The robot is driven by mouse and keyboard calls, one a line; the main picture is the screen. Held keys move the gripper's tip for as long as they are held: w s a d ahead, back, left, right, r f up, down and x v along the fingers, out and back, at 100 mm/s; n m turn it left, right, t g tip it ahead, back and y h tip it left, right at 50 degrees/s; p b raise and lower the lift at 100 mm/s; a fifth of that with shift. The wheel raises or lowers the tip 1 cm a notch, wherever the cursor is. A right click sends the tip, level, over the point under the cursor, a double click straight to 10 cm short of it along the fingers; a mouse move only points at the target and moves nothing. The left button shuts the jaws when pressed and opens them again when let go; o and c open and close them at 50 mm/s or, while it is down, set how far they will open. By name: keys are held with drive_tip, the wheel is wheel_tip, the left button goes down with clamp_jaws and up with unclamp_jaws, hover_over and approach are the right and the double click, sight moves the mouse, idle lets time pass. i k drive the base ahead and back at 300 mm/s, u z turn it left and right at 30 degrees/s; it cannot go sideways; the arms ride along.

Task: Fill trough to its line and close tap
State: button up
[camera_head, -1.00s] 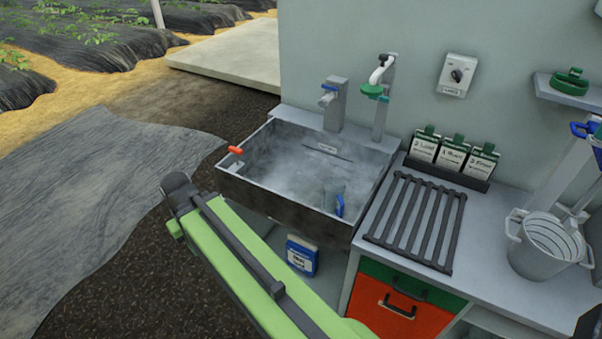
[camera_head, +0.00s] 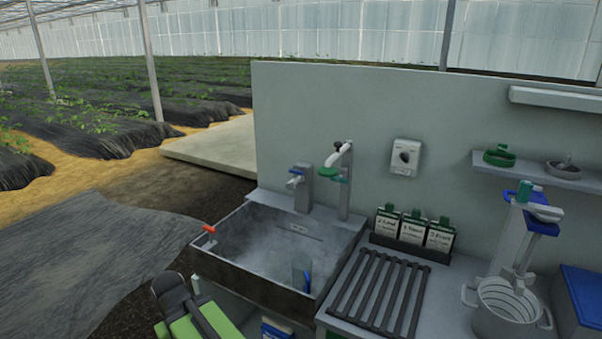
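The trough (camera_head: 256,274) is a grey basin at the left end of the bench, with a small labelled mark on its inner back wall. Its inside looks cloudy grey, and I cannot tell the water level. A short grey tap (camera_head: 303,190) with a small blue handle stands at its back edge. A blue-marked cup-like item (camera_head: 301,271) is inside the trough at the right. My gripper (camera_head: 168,287) is at lower left, outside the trough; its fingers cannot be made out.
An orange-red handle (camera_head: 209,229) sits on the trough's left corner. A dark slatted rack (camera_head: 378,293), labelled packets (camera_head: 413,231) and a grey bucket (camera_head: 505,308) are to the right. A dial box (camera_head: 404,157) and shelf (camera_head: 540,175) are on the wall.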

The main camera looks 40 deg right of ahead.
sight(295, 172)
drive_tip(key=z, duration=1.8)
drive_tip(key=k, duration=1.25)
drive_tip(key=u, duration=0.4)
drive_tip(key=i, duration=1)
